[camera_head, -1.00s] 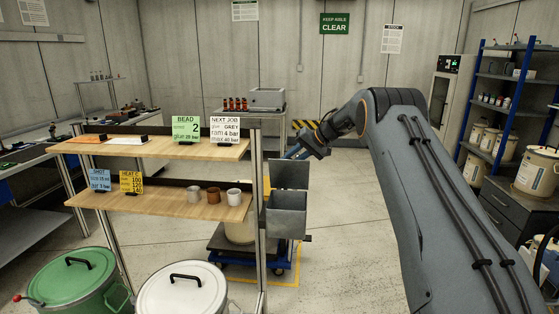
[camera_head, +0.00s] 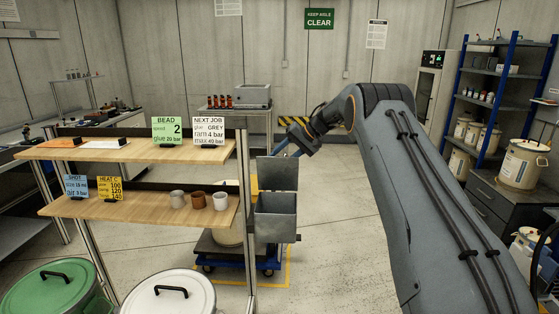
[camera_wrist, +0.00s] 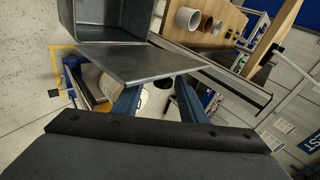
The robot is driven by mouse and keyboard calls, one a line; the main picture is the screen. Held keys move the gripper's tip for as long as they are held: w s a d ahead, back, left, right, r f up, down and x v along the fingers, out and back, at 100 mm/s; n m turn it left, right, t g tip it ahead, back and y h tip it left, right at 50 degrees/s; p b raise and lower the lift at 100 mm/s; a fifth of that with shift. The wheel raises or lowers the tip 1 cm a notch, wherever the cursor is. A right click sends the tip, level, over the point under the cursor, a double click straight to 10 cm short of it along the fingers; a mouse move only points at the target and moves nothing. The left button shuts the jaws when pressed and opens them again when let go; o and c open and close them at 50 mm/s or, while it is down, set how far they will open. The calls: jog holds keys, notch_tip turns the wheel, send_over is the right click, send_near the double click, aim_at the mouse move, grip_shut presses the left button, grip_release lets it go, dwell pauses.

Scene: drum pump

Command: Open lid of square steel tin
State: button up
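The square steel tin (camera_head: 275,218) is a grey metal box beside the right end of the wooden shelf rack. Its lid (camera_head: 277,173) stands raised, upright above the box's back edge. In the wrist view the tin (camera_wrist: 105,20) is at the top, with the lid (camera_wrist: 135,62) stretching as a flat panel toward my fingers. My gripper (camera_head: 284,150) is at the lid's top edge. In the wrist view its two blue fingers (camera_wrist: 157,92) are apart, with the lid's edge overlapping the left one. I cannot tell whether they touch the lid.
The rack's wooden shelf (camera_head: 140,207) holds cups and cards left of the tin. A blue wheeled cart (camera_head: 240,262) stands low behind it. A green lidded drum (camera_head: 55,290) and a white one (camera_head: 170,295) are in front. Floor right of the tin is clear.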

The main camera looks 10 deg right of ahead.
jog(key=shift+a, duration=0.25)
jog(key=b+v, duration=0.2)
jog(key=v, duration=0.6)
jog(key=shift+b, duration=0.4)
